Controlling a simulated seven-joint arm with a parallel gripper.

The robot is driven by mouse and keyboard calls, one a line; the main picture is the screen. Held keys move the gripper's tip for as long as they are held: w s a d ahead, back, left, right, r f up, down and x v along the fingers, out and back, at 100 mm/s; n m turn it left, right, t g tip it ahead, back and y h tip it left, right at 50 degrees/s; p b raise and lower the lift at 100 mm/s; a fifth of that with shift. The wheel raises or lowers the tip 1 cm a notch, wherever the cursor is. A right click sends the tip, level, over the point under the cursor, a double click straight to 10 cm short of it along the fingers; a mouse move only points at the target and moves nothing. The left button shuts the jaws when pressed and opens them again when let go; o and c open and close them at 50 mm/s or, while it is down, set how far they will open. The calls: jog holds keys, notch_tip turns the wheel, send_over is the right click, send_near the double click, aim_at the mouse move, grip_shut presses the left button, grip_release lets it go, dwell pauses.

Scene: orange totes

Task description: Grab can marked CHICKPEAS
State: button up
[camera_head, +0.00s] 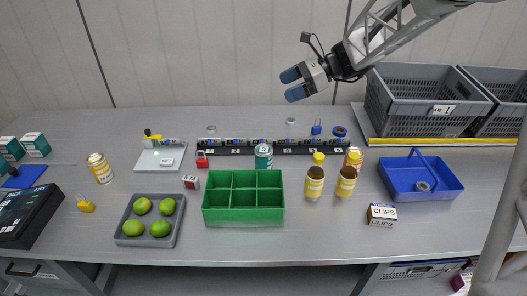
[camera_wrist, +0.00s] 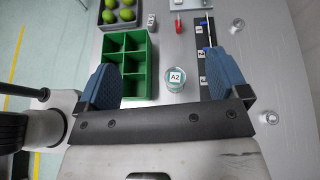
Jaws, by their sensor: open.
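No can shows a readable CHICKPEAS label. In the head view, a yellow-and-white can (camera_head: 99,168) stands at the left, slightly tilted in the picture. A teal can (camera_head: 263,156) stands behind the green compartment bin. In the wrist view, a round container marked A2 (camera_wrist: 176,78) shows from above beside the bin, seemingly the teal can. My gripper (camera_head: 292,83) is open and empty, high above the back of the table; its two blue fingers (camera_wrist: 160,62) are wide apart.
The green bin (camera_head: 243,218) sits mid-table, beside a grey tray (camera_head: 127,229) of limes. Two yellow jars (camera_head: 314,183) (camera_head: 346,182), a blue basket (camera_head: 446,193) and a CLIPS box (camera_head: 381,215) stand at the right. A black rack (camera_head: 330,149) and grey crates (camera_head: 415,112) are behind.

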jog(key=w, duration=0.2)
send_near(270, 149)
jog(key=shift+m+y, duration=0.3)
jog(key=shift+m, duration=0.1)
jog(key=x, duration=0.4)
jog(key=shift+a+f, duration=0.15)
jog(key=shift+f, duration=0.1)
jog(key=shift+x, duration=1.3)
jog(key=shift+a, duration=0.1)
jog(key=shift+x, duration=2.5)
jog(key=shift+f, duration=0.1)
